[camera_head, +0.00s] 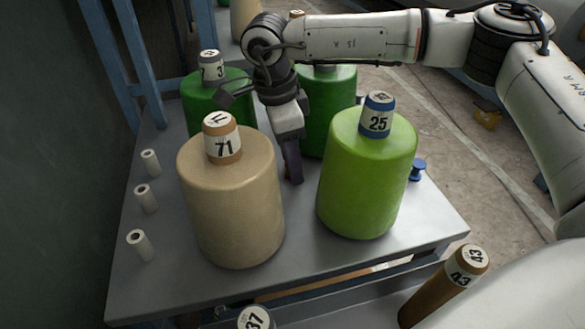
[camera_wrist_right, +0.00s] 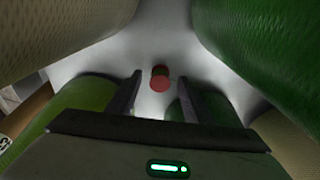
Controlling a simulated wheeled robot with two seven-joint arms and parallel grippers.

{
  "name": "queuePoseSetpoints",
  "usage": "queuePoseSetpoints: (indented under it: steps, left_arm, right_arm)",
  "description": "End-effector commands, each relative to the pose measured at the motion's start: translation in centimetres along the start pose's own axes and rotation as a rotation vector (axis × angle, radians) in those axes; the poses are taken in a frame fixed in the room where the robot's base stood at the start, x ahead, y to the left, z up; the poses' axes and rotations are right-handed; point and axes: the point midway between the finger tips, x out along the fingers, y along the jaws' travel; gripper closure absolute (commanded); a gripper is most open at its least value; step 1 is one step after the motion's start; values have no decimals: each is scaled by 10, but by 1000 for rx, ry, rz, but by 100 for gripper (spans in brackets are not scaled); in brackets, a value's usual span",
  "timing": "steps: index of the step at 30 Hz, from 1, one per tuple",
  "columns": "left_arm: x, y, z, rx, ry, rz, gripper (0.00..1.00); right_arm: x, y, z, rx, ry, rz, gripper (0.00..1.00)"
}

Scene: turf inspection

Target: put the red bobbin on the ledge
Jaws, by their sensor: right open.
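The red bobbin (camera_wrist_right: 160,84) shows in the right wrist view, on the grey tabletop in the gap between the big yarn cones. It is hidden in the head view. My right gripper (camera_head: 293,177) reaches down between the cones. In the wrist view its two fingers are apart, with the red bobbin seen in the space between their tips and nothing gripped. I cannot tell how far above the bobbin the tips are. My left gripper is not in view. I cannot make out which surface is the ledge.
A beige cone (camera_head: 232,205), a light green cone (camera_head: 365,185) and two dark green cones (camera_head: 330,105) crowd my right gripper. Small white tubes (camera_head: 146,198) stand along the table's left side. A blue bobbin (camera_head: 417,170) stands at the right edge. The table's front strip (camera_head: 290,272) is clear.

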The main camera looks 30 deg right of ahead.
Motion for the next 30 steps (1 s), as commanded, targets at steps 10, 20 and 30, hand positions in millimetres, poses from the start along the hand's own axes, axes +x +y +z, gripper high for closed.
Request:
queuePoseSetpoints:
  steps: [10,20,30]
  left_arm:
    - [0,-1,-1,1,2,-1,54]
    - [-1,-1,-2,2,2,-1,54]
    - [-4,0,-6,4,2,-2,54]
  right_arm:
    - [0,0,0,0,0,1,98]
    - [-13,0,-2,1,-1,0,98]
    - [-79,0,-11,-1,-2,-1,98]
